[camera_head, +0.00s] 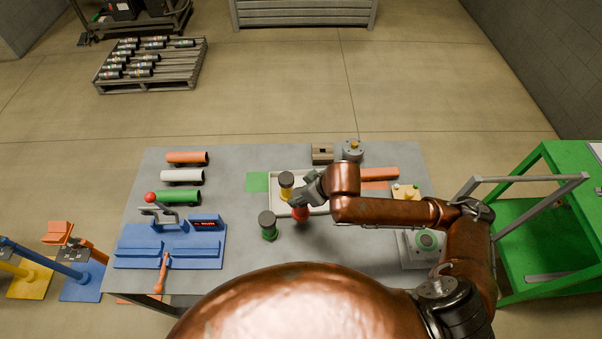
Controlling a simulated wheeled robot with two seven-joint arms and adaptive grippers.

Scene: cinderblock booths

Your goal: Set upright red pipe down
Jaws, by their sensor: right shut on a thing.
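The red pipe (301,214) shows as a small red piece just below my right gripper (306,198), near the front edge of the white tray (278,206). My right gripper is shut on the red pipe and hides most of it. The pipe appears upright, but I cannot tell whether its foot touches a surface. An upright yellow pipe (287,193) with a dark top stands just left of the gripper. An upright green pipe (269,233) with a dark top stands on the table in front of the tray. My left gripper is not in view.
On the grey table (245,155), orange (187,158), white (182,176) and green (178,198) pipes lie at the left. A blue fixture (170,245) stands front left. A green cart (540,235) stands at the right.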

